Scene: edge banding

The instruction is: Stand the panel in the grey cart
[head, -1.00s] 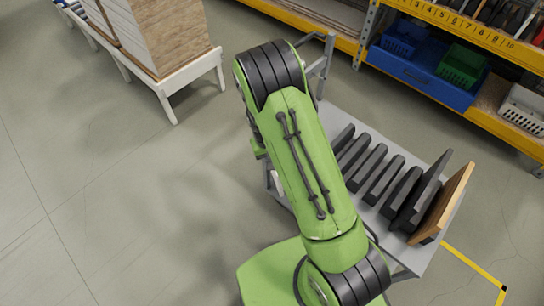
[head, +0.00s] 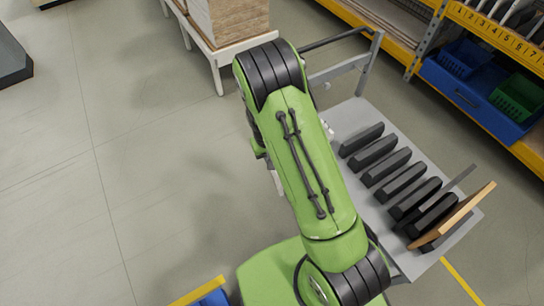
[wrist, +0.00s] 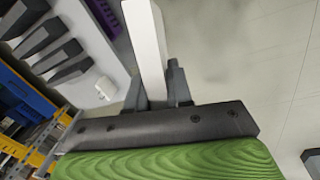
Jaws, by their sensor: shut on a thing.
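The grey cart (head: 405,150) stands right of my arm in the head view, with a row of black dividers (head: 386,167) on its deck. A wood-coloured board (head: 455,215) leans at the row's near right end. In the wrist view my gripper (wrist: 160,90) is shut on a pale, narrow panel (wrist: 150,45) seen nearly edge-on. The cart deck (wrist: 92,35) and dark dividers (wrist: 45,45) lie left of it there, apart from the panel. My arm hides the gripper in the head view. A pale piece (head: 275,182) shows beside the arm, likely the panel.
A yellow shelf with blue and green bins (head: 518,95) stands at the upper right. A white stand with stacked boards (head: 228,30) is at the top. A blue-yellow object (head: 205,293) is at the bottom edge. Floor left of my arm is open.

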